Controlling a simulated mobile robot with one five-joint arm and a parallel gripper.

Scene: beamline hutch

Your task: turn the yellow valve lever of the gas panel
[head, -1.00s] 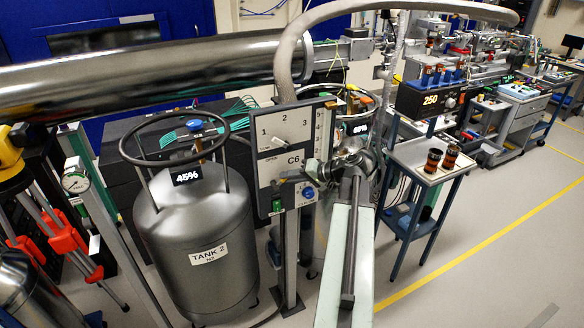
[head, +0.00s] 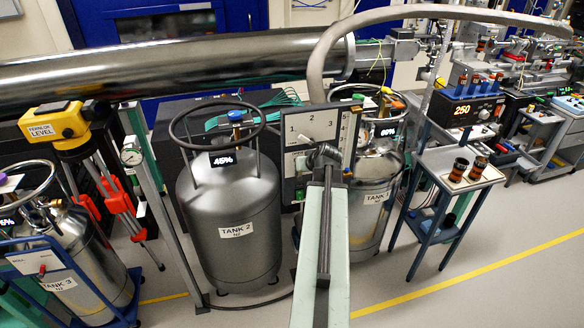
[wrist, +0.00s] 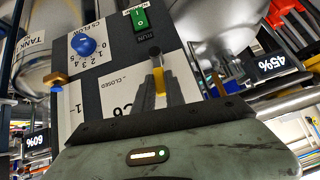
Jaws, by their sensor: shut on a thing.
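The gas panel (head: 312,124), grey and white with a dial marked 1, 2, 3, stands between two tanks in the head view. It fills the middle of the wrist view (wrist: 95,103), tilted, with C6 and CLOSED lettering. The yellow valve lever (wrist: 160,81) shows between my fingers there, by a dark round knob. My gripper (wrist: 157,74) is shut on the lever. In the head view my gripper (head: 322,154) is at the panel's lower half, and my arm hides the lever. A blue knob (wrist: 84,46) and a green switch (wrist: 139,18) are on the panel.
TANK 2 (head: 230,215) stands close left of the panel, another tank (head: 372,197) close right. A thick grey hose (head: 322,50) arches above. A blue cart (head: 436,212) with brown jars stands at right. The floor at front right is clear.

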